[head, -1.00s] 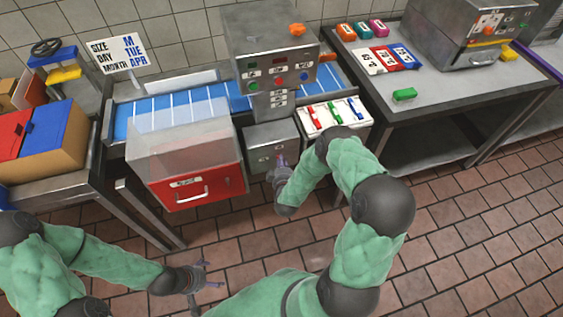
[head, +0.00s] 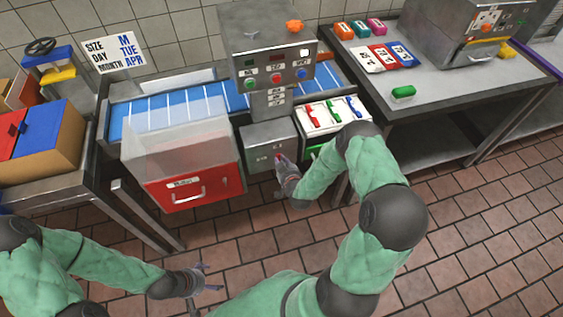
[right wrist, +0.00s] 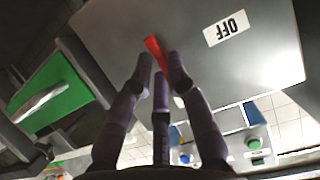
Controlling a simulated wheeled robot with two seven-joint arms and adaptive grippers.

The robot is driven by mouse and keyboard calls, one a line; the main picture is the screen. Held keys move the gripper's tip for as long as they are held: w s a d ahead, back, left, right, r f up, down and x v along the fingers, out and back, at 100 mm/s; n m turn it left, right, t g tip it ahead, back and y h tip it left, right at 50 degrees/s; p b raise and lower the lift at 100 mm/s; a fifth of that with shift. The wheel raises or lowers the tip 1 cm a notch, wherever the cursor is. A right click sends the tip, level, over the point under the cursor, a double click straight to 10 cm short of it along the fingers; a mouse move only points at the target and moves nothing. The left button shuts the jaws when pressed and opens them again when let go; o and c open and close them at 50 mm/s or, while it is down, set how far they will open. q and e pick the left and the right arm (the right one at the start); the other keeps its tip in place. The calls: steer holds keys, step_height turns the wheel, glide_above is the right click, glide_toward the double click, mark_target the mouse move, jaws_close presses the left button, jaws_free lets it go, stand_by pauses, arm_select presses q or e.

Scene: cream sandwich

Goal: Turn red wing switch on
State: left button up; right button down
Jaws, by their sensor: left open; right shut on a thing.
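The red wing switch (right wrist: 154,46) shows in the right wrist view on the face of a grey box (right wrist: 195,65). A white OFF label (right wrist: 226,28) is to the right of it in that view. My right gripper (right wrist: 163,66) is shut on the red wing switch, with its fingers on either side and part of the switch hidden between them. In the head view, my right gripper (head: 281,162) is at the front of the grey box (head: 266,136), largely hiding the switch. My left gripper (head: 205,280) is open and empty, low over the floor.
A red drawer (head: 200,186) is left of the grey box. A green-fronted drawer (right wrist: 55,95) is close beside the right gripper. Above stand a control panel (head: 270,65) with buttons and a blue conveyor (head: 180,108). The floor in front is clear.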

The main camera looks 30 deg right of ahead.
stand_by(0.4)
steer(key=c, duration=1.2)
jaws_free()
steer(key=shift+s, duration=0.15)
steer(key=v, duration=1.1)
steer(key=shift+s+r, duration=0.15)
steer(key=shift+s, duration=0.15)
steer(key=shift+a, duration=0.15)
steer(key=s+a+f+g+y, duration=0.3)
steer(key=a+f+g+y, duration=0.25)
steer(key=a+f, duration=0.4)
steer(key=s+a+f+g+y, duration=0.1)
steer(key=s+a+f+g, duration=0.1)
steer(key=s+a+g, duration=0.5)
steer(key=s+a, duration=0.3)
steer(key=a, duration=0.1)
steer(key=shift+s+f, duration=0.2)
steer(key=shift+s, duration=0.1)
